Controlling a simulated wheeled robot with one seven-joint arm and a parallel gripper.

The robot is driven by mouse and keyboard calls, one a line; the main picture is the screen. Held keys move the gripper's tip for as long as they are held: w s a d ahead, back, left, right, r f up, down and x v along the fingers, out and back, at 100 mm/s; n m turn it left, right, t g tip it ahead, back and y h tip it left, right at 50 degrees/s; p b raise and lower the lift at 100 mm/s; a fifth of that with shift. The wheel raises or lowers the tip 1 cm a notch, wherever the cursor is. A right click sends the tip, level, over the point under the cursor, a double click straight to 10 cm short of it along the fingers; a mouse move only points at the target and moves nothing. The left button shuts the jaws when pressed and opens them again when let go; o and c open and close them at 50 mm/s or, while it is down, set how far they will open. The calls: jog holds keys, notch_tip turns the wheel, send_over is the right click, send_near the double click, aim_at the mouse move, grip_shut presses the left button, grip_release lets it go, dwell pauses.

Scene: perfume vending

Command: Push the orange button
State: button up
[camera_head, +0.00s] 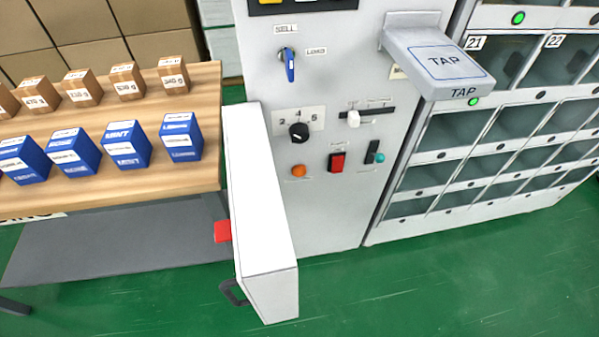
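The orange button (299,171) is a small round knob low on the front of the grey machine panel (330,215). A label, too small to read, sits at it.
An open white door (262,215) juts forward just left of the button. A TAP reader (437,60) sticks out at upper right. A table (120,183) with blue and brown boxes stands left; lockers (470,155) stand right. Green floor in front is clear.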

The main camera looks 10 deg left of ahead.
grip_shut()
dwell(1.4)
